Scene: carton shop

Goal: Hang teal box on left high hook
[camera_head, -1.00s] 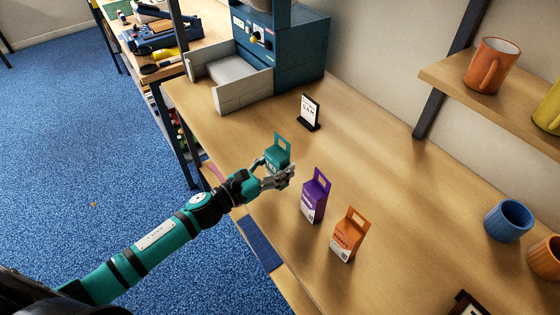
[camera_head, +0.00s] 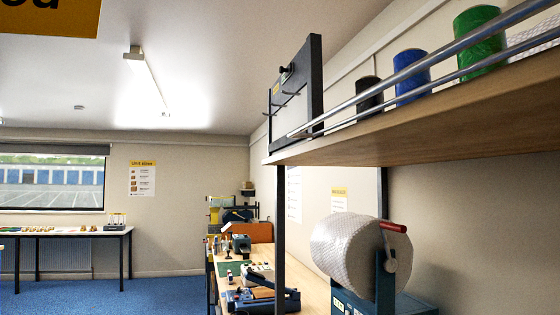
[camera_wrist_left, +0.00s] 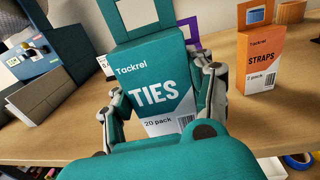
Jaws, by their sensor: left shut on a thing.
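In the head view a grey panel (camera_head: 306,92) with thin hooks (camera_head: 290,93) stands at the shelf's far end, seen nearly edge-on. I cannot tell the left high hook apart clearly. My right gripper is in neither current view.
A purple box (camera_wrist_left: 190,32) is partly hidden behind the teal one, and an orange box (camera_wrist_left: 262,62) stands to the right. The high shelf (camera_head: 430,125) carries several spools behind metal rails (camera_head: 420,75). A bubble-wrap roll (camera_head: 348,250) sits below.

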